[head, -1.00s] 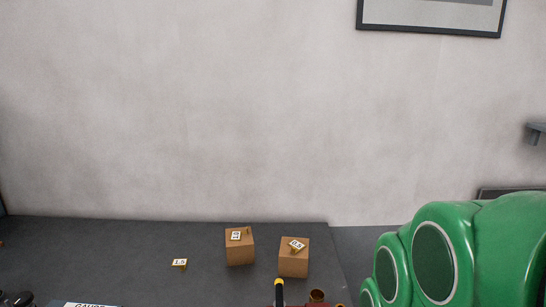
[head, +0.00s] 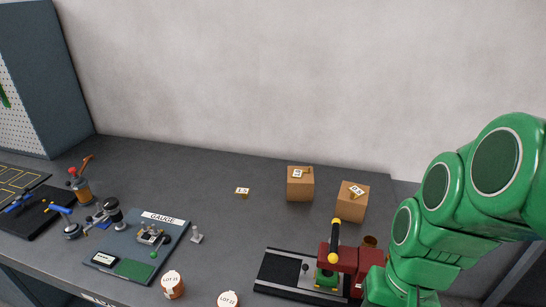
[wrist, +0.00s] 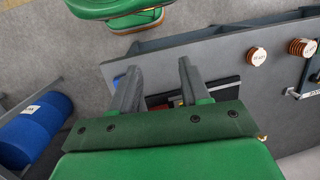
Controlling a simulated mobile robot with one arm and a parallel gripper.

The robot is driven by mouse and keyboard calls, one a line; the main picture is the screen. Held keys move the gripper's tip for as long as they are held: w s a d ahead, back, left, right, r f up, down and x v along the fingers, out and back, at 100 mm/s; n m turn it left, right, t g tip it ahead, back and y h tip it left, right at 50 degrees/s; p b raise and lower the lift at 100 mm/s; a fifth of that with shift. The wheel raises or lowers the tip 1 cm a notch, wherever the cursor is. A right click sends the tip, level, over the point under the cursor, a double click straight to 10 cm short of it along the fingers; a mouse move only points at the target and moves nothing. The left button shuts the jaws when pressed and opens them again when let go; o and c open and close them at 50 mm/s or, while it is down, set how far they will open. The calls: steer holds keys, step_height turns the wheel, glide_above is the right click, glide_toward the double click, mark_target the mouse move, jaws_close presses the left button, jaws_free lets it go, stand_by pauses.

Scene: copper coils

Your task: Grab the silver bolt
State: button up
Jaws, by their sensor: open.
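A small silver-grey piece (head: 196,235), which looks like the silver bolt, stands on the dark bench just right of the gauge board in the head view. It is too small to make out its shape fully. My gripper (wrist: 158,66) is open in the wrist view, its two grey fingers apart with nothing held between them. It points over the bench edge, and the bolt cannot be made out there. In the head view my green arm fills the right side, and the gripper is not visible.
The gauge board (head: 135,270) lies left of the bolt. A red and black press (head: 340,258) with a yellow-tipped handle stands right. Copper coils (head: 172,285) sit at the front. Two cardboard boxes (head: 300,187) stand at the back. The bench behind the bolt is largely clear.

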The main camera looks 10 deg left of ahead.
mark_target(192, 237)
steer(key=w+a+f+m+g+y, duration=0.1)
steer(key=w+a+m+y, duration=0.15)
steer(key=w+a, duration=0.55)
steer(key=w+a+f+m+g+y, duration=0.1)
steer(key=w+a+y, duration=0.2)
steer(key=a, duration=0.9)
steer(key=w+a+f+m+y, duration=0.1)
steer(key=w+a+m+y, duration=0.15)
steer(key=w+a, duration=0.6)
steer(key=w+a+f+m+y, duration=0.1)
steer(key=w+a+f+m, duration=0.2)
steer(key=a+f, duration=0.2)
steer(key=w+a+f+m+t+y, duration=0.1)
steer(key=w+a+f+m, duration=0.2)
steer(key=a+f, duration=0.2)
steer(key=w+a+f+m+y, duration=0.1)
steer(key=w+a+f+m, duration=0.2)
steer(key=a+f, duration=0.2)
steer(key=shift+w+a+f+m+t+y, duration=0.2)
steer(key=shift+a+f+m+t+y, duration=0.15)
steer(key=shift+f, duration=0.3)
steer(key=shift+x, duration=3.9)
steer(key=shift+d+f, duration=0.1)
steer(key=shift+f, duration=0.1)
jaws_close()
